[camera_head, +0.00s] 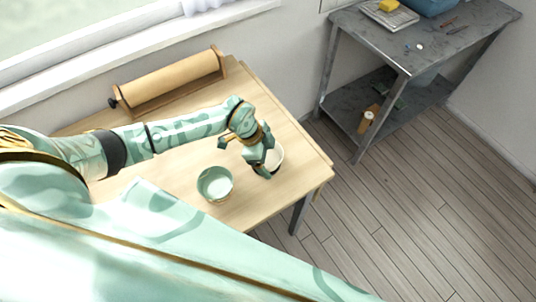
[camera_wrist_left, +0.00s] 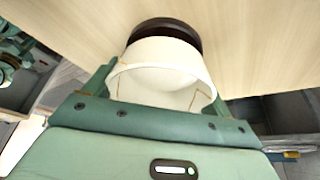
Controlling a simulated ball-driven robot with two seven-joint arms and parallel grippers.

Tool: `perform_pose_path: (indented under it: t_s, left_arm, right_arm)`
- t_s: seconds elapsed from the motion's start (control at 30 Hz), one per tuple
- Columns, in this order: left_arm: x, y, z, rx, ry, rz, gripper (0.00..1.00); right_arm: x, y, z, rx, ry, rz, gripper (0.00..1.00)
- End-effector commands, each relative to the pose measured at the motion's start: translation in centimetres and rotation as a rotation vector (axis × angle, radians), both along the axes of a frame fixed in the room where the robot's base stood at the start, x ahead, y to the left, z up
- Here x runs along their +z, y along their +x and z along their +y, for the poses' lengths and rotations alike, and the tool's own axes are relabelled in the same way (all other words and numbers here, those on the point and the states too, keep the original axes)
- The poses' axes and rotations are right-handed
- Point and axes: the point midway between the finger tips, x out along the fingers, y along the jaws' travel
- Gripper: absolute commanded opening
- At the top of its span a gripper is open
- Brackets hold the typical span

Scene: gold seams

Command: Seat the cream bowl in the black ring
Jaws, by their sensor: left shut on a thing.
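The cream bowl (camera_wrist_left: 160,75) has thin gold seams and sits between the two fingers of my left gripper (camera_wrist_left: 162,98), which is shut on it. The black ring (camera_wrist_left: 165,28) shows right at the bowl's base, against the wooden table. I cannot tell whether the base is inside the ring or just above it. In the head view, my left gripper (camera_head: 264,163) is over the table's right part, and a sliver of the cream bowl (camera_head: 278,160) shows beside it. The ring is hidden there.
A pale green bowl (camera_head: 214,184) stands on the wooden table (camera_head: 240,205), left of my gripper. A paper roll in a wooden holder (camera_head: 172,82) lies at the back. The table's right edge is close. A grey metal shelf table (camera_head: 420,40) stands apart at the back right.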

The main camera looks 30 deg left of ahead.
Motion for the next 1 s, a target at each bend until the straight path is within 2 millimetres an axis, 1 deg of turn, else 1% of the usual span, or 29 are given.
perform_pose_path:
  t_s: [0.2, 0.37, 0.4, 0.43, 0.47, 0.83, 1.0]
  left_arm:
    - [-0.6, 0.0, 0.0, -0.001, -0.001, -0.001, 0.56]
    - [-0.5, 0.0, 0.0, -0.001, -0.001, -0.002, 0.56]
    - [-0.5, 0.0, 0.0, -0.001, -0.001, -0.002, 0.86]
    - [-0.5, 0.0, 0.0, -0.001, -0.001, -0.002, 0.95]
    - [-0.5, 0.0, 0.0, -0.001, -0.001, -0.002, 1.0]
    - [-0.5, 0.0, 0.0, 0.0, 0.0, 0.0, 1.0]
    - [0.5, 0.0, 0.0, -0.001, 0.0, -0.001, 1.0]
  right_arm:
    - [-0.3, 0.0, 0.0, 0.0, 0.001, 0.001, 0.0]
    - [-0.3, 0.0, 0.1, 0.0, 0.002, 0.001, 0.0]
    - [-0.3, 0.0, 0.1, 0.0, 0.002, 0.001, 0.0]
    - [-0.3, 0.0, 0.2, 0.0, 0.002, 0.001, 0.0]
    - [-0.3, 0.0, 0.2, 0.0, 0.003, 0.001, 0.0]
    - [-0.2, 0.0, 0.3, 0.0, 0.003, 0.0, 0.0]
    - [0.8, 0.2, 0.3, 0.0, 0.003, -0.004, 0.0]
